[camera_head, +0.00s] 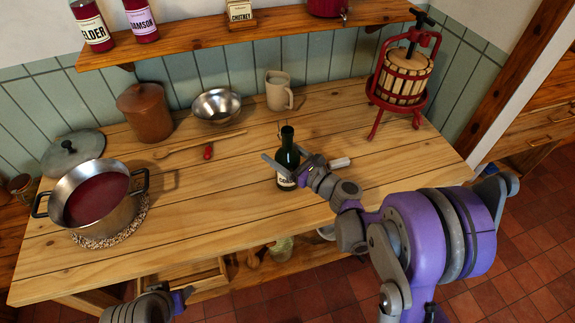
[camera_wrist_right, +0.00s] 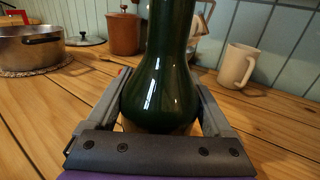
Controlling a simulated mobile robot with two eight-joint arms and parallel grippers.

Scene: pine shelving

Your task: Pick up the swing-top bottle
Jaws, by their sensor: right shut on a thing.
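The swing-top bottle (camera_head: 287,157) is dark green with a pale label low on its body. It stands upright near the middle of the wooden table; I cannot tell whether its base touches the top. My right gripper (camera_head: 284,172) is shut on it, one finger on each side. In the right wrist view the bottle (camera_wrist_right: 162,75) fills the middle between the fingers (camera_wrist_right: 160,115), its top out of the picture. Part of my left arm shows at the bottom left of the head view, and its jaws cannot be made out.
A pot of red liquid (camera_head: 95,200) sits on a woven mat at the left. Behind the bottle are a beige mug (camera_head: 278,92), a metal bowl (camera_head: 215,105) and a brown crock (camera_head: 147,113). A red fruit press (camera_head: 402,80) stands at the back right. A wooden spoon (camera_head: 200,143) lies left of the bottle.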

